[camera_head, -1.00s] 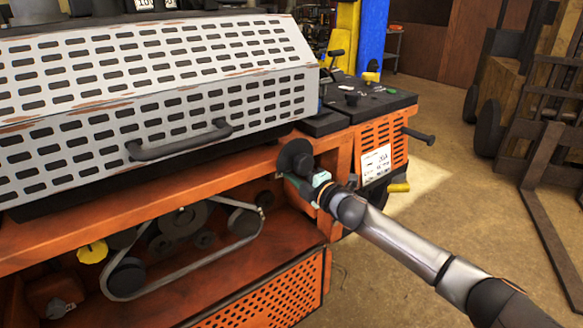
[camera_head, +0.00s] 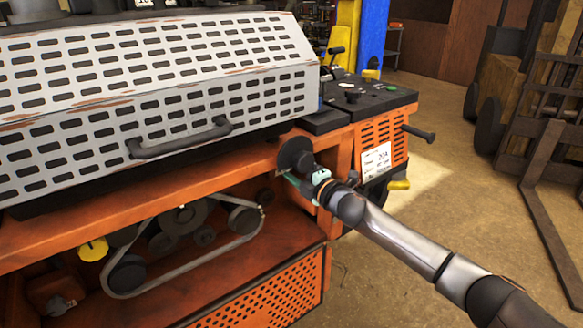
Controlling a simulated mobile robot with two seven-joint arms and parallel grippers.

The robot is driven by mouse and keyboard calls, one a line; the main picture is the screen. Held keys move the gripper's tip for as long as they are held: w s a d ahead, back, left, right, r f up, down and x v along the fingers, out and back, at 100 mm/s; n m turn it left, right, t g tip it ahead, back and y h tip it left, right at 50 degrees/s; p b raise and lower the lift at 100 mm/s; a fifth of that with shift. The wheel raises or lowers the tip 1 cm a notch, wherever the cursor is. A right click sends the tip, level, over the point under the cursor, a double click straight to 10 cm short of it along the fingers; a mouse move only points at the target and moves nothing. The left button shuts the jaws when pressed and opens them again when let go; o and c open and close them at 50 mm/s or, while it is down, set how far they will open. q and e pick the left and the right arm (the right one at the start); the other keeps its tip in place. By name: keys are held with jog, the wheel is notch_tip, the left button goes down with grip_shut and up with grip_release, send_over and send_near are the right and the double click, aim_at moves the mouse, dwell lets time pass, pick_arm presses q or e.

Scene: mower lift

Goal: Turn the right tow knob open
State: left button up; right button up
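The black round tow knob (camera_head: 294,152) sits on the front of the orange machine frame, at its right end below the white perforated cover. My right gripper (camera_head: 299,174) is at the knob's lower right side, with its arm coming in from the lower right. One greenish finger shows just below the knob. The other finger's hold on the knob is hidden, so I cannot tell whether the gripper is shut on it. My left gripper is not in view.
The white cover with its black handle (camera_head: 180,141) is left of the knob. A belt on pulleys (camera_head: 187,267) lies in the open bay below. A black control panel (camera_head: 362,97) is to the right. A forklift (camera_head: 548,120) stands at the far right, with open floor between.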

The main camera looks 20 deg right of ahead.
jog(key=v, duration=1.2)
jog(key=shift+s, duration=0.25)
